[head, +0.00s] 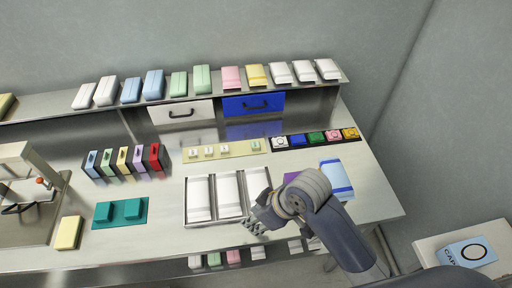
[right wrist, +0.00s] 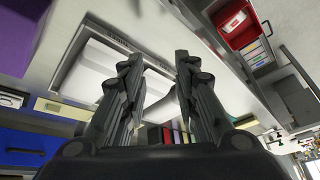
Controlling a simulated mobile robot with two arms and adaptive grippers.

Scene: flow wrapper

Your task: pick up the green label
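A small pale green label (head: 256,145) lies at the right end of a cream strip (head: 230,152) on the table, with several white labels (head: 209,150) to its left. A green piece (head: 315,137) also sits in a dark tray of coloured pieces to the right; I cannot tell what it is. My right gripper (head: 256,224) is over the front of the white-roll tray, nearer the table's front edge than the label and apart from it. In the right wrist view, its fingers (right wrist: 156,75) are spread with nothing held between them. My left gripper is not in view.
A metal tray (head: 214,222) with white rolls lies under my right gripper. Coloured binders (head: 125,162), a teal block (head: 120,212) and a beige machine (head: 30,190) stand left. A blue drawer (head: 254,104) hangs under the shelf of packs. A blue-white pack (head: 337,178) lies right.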

